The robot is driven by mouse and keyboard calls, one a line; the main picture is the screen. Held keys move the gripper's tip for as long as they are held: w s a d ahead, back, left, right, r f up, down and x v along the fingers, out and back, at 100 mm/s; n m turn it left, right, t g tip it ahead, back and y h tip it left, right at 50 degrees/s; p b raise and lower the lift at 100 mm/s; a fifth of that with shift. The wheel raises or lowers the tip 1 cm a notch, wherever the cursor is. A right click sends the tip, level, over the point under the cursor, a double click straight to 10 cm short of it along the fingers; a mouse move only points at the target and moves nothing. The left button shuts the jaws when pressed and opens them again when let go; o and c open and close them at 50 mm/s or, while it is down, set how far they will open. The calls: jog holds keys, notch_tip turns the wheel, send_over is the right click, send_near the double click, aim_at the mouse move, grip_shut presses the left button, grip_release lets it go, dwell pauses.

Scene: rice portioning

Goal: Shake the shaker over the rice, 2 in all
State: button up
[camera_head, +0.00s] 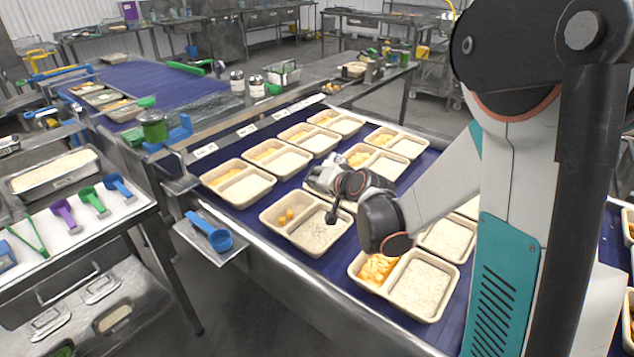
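My gripper (329,201) is over the middle of the blue conveyor, near a two-compartment tray (264,217). A dark tip points down over that tray's rice (318,234), which has small dark specks on it. A pale grey, rounded shape (321,178) shows at the gripper's left side; I cannot tell whether it is a held shaker or part of the gripper. The finger opening is too small and hidden to read. Two jars with dark lids, (237,83) and (256,87), stand on the ledge behind the conveyor.
Several trays of rice and orange food fill the blue conveyor (318,268). A blue scoop (219,239) rests on a small shelf at its near edge. A side table (98,222) holds coloured scoops and a rice pan (54,172). My arm hides the right side.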

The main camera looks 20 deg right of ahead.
notch_tip(320, 180, up, 7)
jog(key=m+g+y+b, duration=0.5)
jog(key=m+y, duration=0.9)
jog(key=shift+m+g, duration=0.4)
jog(key=shift+f, duration=0.1)
